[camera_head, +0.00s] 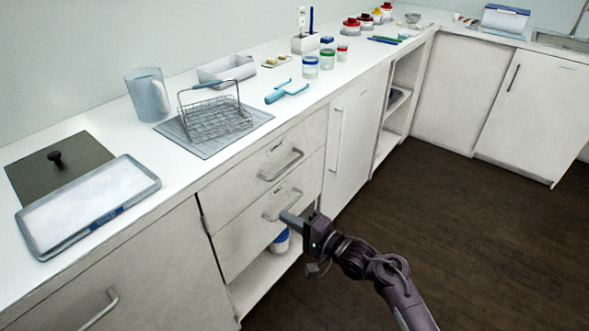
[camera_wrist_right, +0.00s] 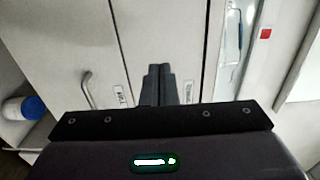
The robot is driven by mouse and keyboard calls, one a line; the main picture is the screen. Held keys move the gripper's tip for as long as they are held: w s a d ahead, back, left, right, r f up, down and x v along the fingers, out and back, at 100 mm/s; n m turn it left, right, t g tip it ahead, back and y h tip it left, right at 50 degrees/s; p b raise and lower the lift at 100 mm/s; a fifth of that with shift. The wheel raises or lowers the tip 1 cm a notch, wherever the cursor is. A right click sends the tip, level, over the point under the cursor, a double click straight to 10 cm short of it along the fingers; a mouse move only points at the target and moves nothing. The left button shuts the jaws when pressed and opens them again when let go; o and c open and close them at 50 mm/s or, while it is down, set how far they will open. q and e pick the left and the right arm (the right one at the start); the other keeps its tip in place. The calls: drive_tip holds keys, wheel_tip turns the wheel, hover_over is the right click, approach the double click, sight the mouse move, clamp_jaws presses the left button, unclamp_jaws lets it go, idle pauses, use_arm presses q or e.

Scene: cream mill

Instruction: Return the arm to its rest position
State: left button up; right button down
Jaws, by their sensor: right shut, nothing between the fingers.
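My right arm (camera_head: 392,283) comes in from the lower right in the head view. Its right gripper (camera_head: 285,217) is shut and empty, in front of the lower drawer (camera_head: 240,228) and near that drawer's handle; I cannot tell whether it touches. In the right wrist view the two fingers of the gripper (camera_wrist_right: 160,70) are together with nothing between them. Both drawers look closed. My left gripper is not in view.
The upper drawer (camera_head: 262,155) has a bar handle. An open shelf (camera_head: 262,281) below holds a white tub with a blue lid (camera_head: 281,240). The counter carries a wire basket (camera_head: 214,120), a pitcher (camera_head: 148,94) and a tray (camera_head: 60,238). The dark floor (camera_head: 430,220) at right is clear.

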drive_tip(key=s+d+f+n+g+h+p, duration=0.1)
drive_tip(key=s+d+f+h, duration=0.25)
drive_tip(key=f, duration=0.55)
drive_tip(key=s+d+f+n+h+p, duration=0.15)
drive_tip(key=s+d+f, duration=0.3)
drive_tip(key=f, duration=0.45)
drive_tip(key=s+d+f+g+h+p, duration=0.1)
drive_tip(key=s+d+f+h+p, duration=0.3)
drive_tip(key=f, duration=0.6)
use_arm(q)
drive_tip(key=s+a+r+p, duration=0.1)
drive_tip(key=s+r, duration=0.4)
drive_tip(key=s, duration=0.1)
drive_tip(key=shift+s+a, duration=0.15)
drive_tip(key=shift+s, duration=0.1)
use_arm(e)
drive_tip(key=s+d+f+n+g+h, duration=0.2)
drive_tip(key=s+d+f, duration=0.2)
drive_tip(key=s, duration=0.8)
drive_tip(key=s+d+f+n+g+h, duration=0.1)
drive_tip(key=s+d+f, duration=0.4)
drive_tip(key=s, duration=0.7)
drive_tip(key=s+d+f+n+g+h, duration=0.2)
drive_tip(key=s+d+f+n+g, duration=0.2)
drive_tip(key=s, duration=0.9)
drive_tip(key=shift+d+f+g+h, duration=0.3)
drive_tip(key=shift+d+f, duration=0.2)
drive_tip(key=shift+f, duration=0.2)
